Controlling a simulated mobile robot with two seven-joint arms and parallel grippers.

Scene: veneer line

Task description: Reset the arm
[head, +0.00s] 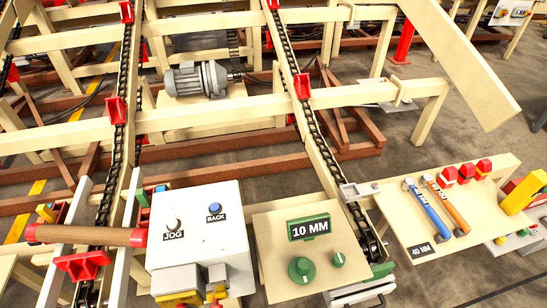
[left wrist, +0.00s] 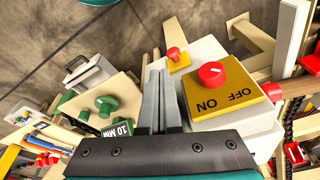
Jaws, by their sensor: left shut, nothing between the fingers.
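In the head view the box (head: 205,240) has a white JOG button (head: 173,224) and a blue BACK button (head: 214,208) on top. Neither gripper is visible in the head view.
A panel with a 10 MM sign (head: 309,227) and green knobs (head: 302,269) stands right of the box. A brown roller (head: 90,235) lies left. Chain rails (head: 315,130) and a motor (head: 197,80) are behind.

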